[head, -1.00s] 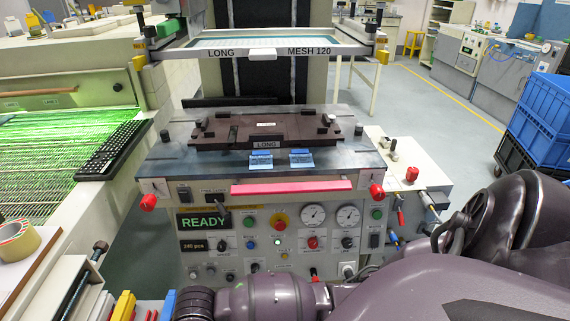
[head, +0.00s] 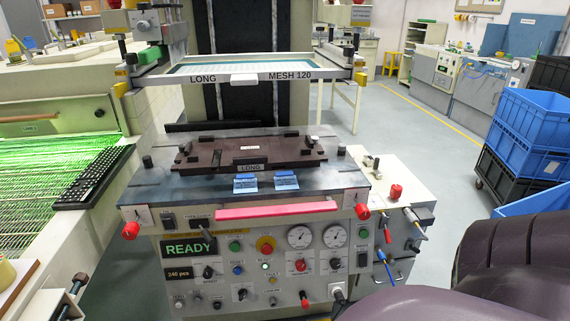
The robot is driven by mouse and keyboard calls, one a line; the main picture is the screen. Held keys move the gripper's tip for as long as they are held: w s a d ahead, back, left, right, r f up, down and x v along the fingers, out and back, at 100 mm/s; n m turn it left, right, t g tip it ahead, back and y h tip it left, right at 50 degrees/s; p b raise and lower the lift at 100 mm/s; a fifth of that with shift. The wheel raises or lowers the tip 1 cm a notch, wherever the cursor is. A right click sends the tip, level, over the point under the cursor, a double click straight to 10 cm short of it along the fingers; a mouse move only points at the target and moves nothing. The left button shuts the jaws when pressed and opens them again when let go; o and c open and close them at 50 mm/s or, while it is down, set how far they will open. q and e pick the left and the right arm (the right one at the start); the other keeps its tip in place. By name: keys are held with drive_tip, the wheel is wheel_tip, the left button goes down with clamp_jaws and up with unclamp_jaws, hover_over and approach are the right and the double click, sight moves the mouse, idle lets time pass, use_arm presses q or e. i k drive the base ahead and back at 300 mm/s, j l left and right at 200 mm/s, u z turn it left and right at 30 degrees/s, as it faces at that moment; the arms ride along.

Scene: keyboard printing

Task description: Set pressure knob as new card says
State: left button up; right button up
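The printing machine's front panel (head: 205,286) faces me in the head view, with a READY display and several knobs. Two round gauges sit side by side, a left gauge (head: 300,236) and a right gauge (head: 334,235). A red knob (head: 299,266) is under the left one and a black knob (head: 336,265) under the right one. Their labels are too small to read, so I cannot tell which is the pressure knob. Neither gripper shows.
A dark fixture marked LONG (head: 215,156) lies on the bed under the screen frame (head: 212,82). A pink-red bar (head: 277,210) crosses above the panel. Blue crates (head: 540,115) stand at the right. My purple arm fills the lower right corner.

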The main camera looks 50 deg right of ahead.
sight(300, 265)
drive_tip(key=l+z, duration=0.35)
drive_tip(key=z, duration=0.3)
drive_tip(key=l+z, duration=0.15)
drive_tip(key=z, duration=0.3)
drive_tip(key=j+z, duration=0.2)
drive_tip(key=k+j+z, duration=0.2)
